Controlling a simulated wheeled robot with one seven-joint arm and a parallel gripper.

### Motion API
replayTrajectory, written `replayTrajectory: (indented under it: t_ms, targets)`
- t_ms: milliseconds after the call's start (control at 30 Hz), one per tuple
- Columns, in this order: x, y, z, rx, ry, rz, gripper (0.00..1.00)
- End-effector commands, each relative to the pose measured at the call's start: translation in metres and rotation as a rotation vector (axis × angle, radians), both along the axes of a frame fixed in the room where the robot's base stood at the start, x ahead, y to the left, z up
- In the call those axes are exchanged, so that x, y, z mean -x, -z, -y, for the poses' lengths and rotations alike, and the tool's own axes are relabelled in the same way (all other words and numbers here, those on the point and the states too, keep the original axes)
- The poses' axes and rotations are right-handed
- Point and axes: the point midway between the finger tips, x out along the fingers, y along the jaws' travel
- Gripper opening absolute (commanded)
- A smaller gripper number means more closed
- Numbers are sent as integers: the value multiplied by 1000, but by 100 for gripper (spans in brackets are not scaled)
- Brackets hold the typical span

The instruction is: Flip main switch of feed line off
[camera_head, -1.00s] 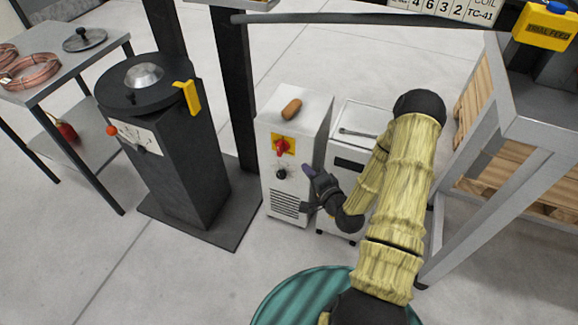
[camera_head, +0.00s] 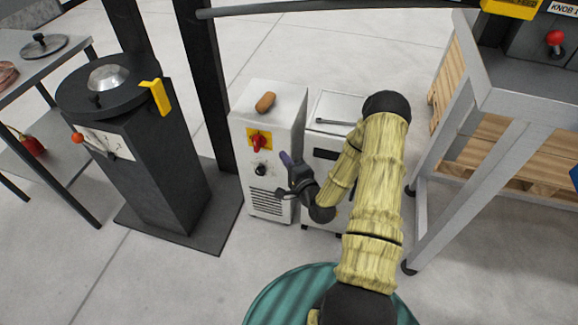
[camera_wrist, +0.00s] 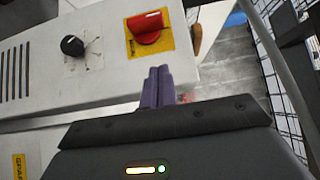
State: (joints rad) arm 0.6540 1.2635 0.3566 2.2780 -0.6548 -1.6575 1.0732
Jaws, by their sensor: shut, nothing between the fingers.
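The main switch is a red rotary handle (camera_head: 258,143) on a yellow plate, on the front of a white cabinet (camera_head: 283,100). In the wrist view the red handle (camera_wrist: 147,29) is at the upper middle, with a black knob (camera_wrist: 72,45) on a dial to its left. My gripper (camera_head: 285,158) is to the right of the switch in the head view and appears apart from it. In the wrist view its purple fingertips (camera_wrist: 157,72) are together with nothing between them, just below the yellow plate. The gap in depth to the switch is hard to judge.
A brown-handled object (camera_head: 265,102) lies on the cabinet top. A second white box (camera_head: 335,112) stands right of the cabinet, behind my arm. A black pedestal (camera_head: 150,170) is at left, a grey metal frame (camera_head: 500,150) at right. Floor is clear in front of the cabinet.

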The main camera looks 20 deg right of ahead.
Motion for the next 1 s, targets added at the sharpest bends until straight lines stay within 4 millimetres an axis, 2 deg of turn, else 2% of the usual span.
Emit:
replayTrajectory:
  t_ms: [267, 400, 600, 1000]
  targets:
    - [-50, 1, -9, 2, -1, 3, 0]
    - [-64, 1, -27, -1, -4, 0, 0]
    - [-73, 0, -40, 0, -1, 0, 0]
    - [-74, 0, -41, 1, -1, -1, 0]
